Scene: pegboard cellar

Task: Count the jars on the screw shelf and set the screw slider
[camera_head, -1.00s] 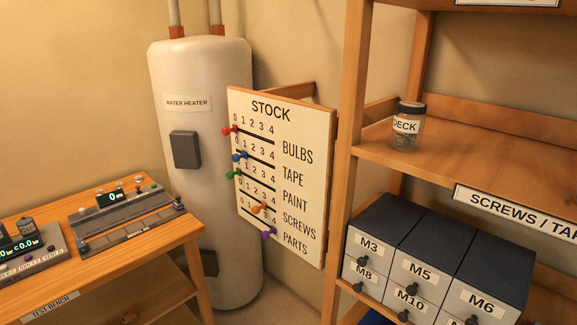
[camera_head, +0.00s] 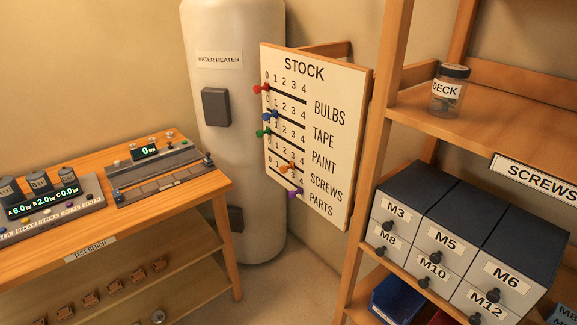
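The stock board (camera_head: 345,90) hangs in the middle, with slider rows for bulbs, tape, paint, screws and parts, each numbered 0 to 4. The orange knob (camera_head: 287,168) is on the screws row, around 2 or 3; I cannot tell exactly which. The red knob (camera_head: 260,88) is at the bulbs row's left end. One glass jar with a dark lid, marked DECK (camera_head: 447,92), stands on the shelf (camera_head: 490,131) whose label (camera_head: 540,178) reads SCREWS and is cut off at the right edge. The rest of that shelf is out of frame. Neither gripper is in view.
Grey drawers (camera_head: 440,245) marked M3 to M12 sit below that shelf, with a blue bin (camera_head: 397,300) lower down. The water heater (camera_head: 240,25) stands behind the board. A test bench (camera_head: 120,230) with devices is at left. Floor (camera_head: 285,290) shows between bench and rack.

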